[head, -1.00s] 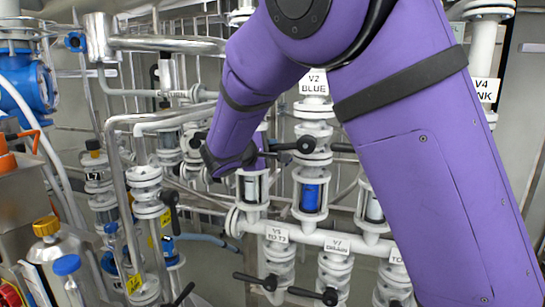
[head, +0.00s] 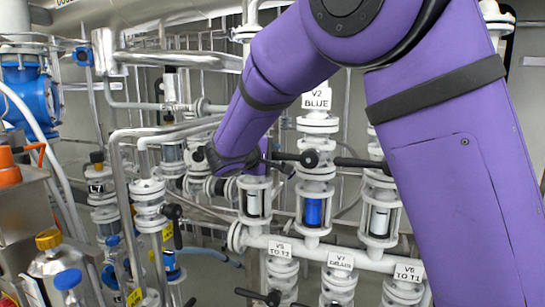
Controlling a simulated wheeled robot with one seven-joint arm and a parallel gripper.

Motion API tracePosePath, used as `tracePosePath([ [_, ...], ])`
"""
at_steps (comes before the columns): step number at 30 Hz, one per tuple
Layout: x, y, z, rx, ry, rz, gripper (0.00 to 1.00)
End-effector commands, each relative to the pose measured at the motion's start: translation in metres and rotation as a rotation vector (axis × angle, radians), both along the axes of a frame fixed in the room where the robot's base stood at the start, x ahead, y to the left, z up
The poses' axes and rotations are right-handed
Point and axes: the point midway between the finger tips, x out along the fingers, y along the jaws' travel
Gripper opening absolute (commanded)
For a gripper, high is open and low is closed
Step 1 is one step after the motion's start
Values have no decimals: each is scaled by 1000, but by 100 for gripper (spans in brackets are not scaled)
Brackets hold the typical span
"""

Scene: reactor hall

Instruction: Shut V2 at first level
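In the head view the V2 label (head: 316,99), which reads "V2 BLUE", sits on a white flanged pipe in the middle. Below it is the V2 valve with a black lever handle (head: 310,158). The lever runs left from its round hub, roughly level, towards the end of my arm. A sight glass with blue content (head: 313,212) is under the valve. My purple forearm ends at a dark wrist just left of the V2 lever. The fingers of my gripper are not visible, so I cannot tell whether they touch the lever.
A black lever (head: 360,163) reaches towards the valve column on the right. Lower valves carry labels V7 (head: 340,261) and others. Pipes and a blue flanged unit (head: 28,92) crowd the left.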

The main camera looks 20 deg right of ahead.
Motion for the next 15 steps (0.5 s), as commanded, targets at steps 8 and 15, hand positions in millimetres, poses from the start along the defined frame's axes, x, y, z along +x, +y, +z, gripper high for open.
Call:
tracePosePath([
  [8,0,0,-1,-1,3,0,50],
  [15,-10,12,2,0,3,0,50],
])
